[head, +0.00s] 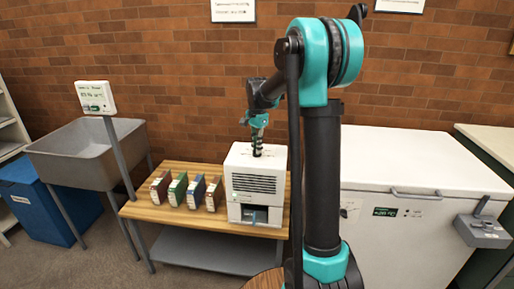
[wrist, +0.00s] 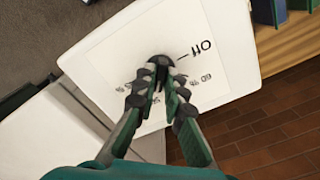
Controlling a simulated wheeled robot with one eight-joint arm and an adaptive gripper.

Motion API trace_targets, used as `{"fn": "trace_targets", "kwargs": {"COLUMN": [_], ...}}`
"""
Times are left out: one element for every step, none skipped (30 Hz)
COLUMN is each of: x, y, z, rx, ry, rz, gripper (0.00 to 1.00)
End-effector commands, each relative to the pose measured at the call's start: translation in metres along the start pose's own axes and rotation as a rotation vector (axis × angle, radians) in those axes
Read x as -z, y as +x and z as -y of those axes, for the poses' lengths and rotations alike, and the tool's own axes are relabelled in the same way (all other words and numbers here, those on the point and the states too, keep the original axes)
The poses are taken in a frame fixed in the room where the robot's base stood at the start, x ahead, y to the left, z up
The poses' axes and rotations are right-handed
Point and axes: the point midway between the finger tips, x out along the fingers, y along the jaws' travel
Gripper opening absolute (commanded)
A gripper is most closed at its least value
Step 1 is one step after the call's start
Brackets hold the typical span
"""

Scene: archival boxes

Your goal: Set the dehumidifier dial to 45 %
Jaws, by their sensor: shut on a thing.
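The dehumidifier (head: 257,188) is a white box with dark front vents, standing on the right part of a wooden table. Its white top panel (wrist: 110,45) fills much of the wrist view, with the printed marks "Off" and "60 %" and another mark partly hidden by a finger. The dark dial (wrist: 161,62) sits on this panel between my fingertips. My gripper (wrist: 160,78) is shut on the dial from above. It also shows over the dehumidifier in the head view (head: 257,148). The fingers cover most of the dial, and I cannot tell its pointer's setting.
Several coloured archival boxes (head: 187,190) stand on the wooden table (head: 172,215) left of the dehumidifier. A grey sink (head: 85,155) and a post-mounted display (head: 96,97) are further left. A white chest freezer (head: 410,165) stands to the right. A brick wall is behind.

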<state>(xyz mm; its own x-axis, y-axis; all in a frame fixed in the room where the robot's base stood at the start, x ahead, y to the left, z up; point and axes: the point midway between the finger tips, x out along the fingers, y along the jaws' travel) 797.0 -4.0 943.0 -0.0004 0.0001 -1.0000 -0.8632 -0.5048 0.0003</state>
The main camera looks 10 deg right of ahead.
Motion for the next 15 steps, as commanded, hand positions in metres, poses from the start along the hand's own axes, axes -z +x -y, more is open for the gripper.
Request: {"fn": "trace_targets", "kwargs": {"x": [0.0005, 0.0005, 0.0005, 0.0005, 0.0006, 0.0006, 0.0006, 0.0006, 0.0006, 0.0006, 0.0006, 0.0005, 0.0005, 0.0005, 0.0006], "y": [-0.0005, -0.0005, -0.0005, -0.0005, -0.0005, -0.0005, -0.0005, -0.0005, -0.0005, -0.0005, -0.0005, -0.0005, -0.0005, -0.0005, -0.0005], "z": [0.0007, 0.0006, 0.0007, 0.0007, 0.0007, 0.0007, 0.0007, 0.0007, 0.0007, 0.0007, 0.0007, 0.0007, 0.0007, 0.0007, 0.0007], "rx": [0.001, 0.001, 0.001, 0.001, 0.001, 0.002, 0.002, 0.002, 0.002, 0.002, 0.002, 0.002, 0.002, 0.002, 0.002], "ry": [0.042, 0.07, 0.109, 0.137, 0.165, 0.204, 0.232, 0.26, 0.299, 0.327, 0.355, 0.393, 0.421, 0.448, 0.484], "rz": [-0.001, -0.001, -0.001, -0.001, -0.001, -0.001, -0.001, -0.001, -0.001, -0.001, -0.001, -0.001, -0.001, -0.001, -0.001], "gripper": [0.0, 0.0, 0.0, 0.0, 0.0, 0.0, 0.0, 0.0, 0.0, 0.0, 0.0, 0.0, 0.0, 0.0, 0.0]}}
